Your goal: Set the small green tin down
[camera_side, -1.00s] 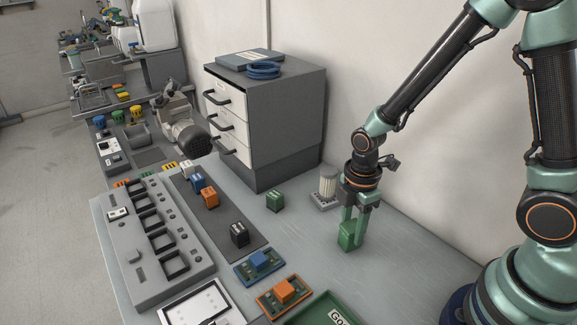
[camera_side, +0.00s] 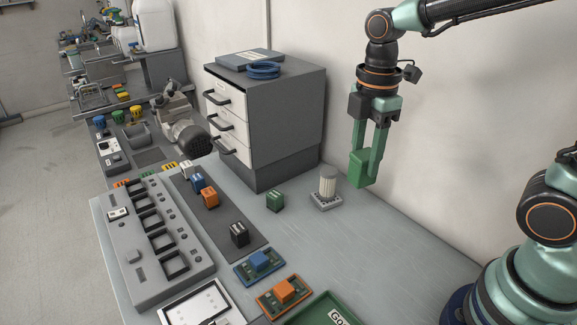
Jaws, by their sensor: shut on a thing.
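My gripper (camera_side: 370,153) is at the right of the drawer cabinet, raised above the grey bench. It is shut on a small green tin (camera_side: 366,168), a boxy green block hanging between the fingers, clear of the bench top. Another small green block (camera_side: 275,201) with light markings stands on the bench in front of the cabinet.
A white ribbed cylinder on a grey base (camera_side: 327,188) stands left of the held tin. A grey drawer cabinet (camera_side: 285,115) is behind. Blue (camera_side: 259,263) and orange (camera_side: 284,292) blocks sit on boards near a green tray (camera_side: 322,309). The bench right of centre (camera_side: 370,245) is bare.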

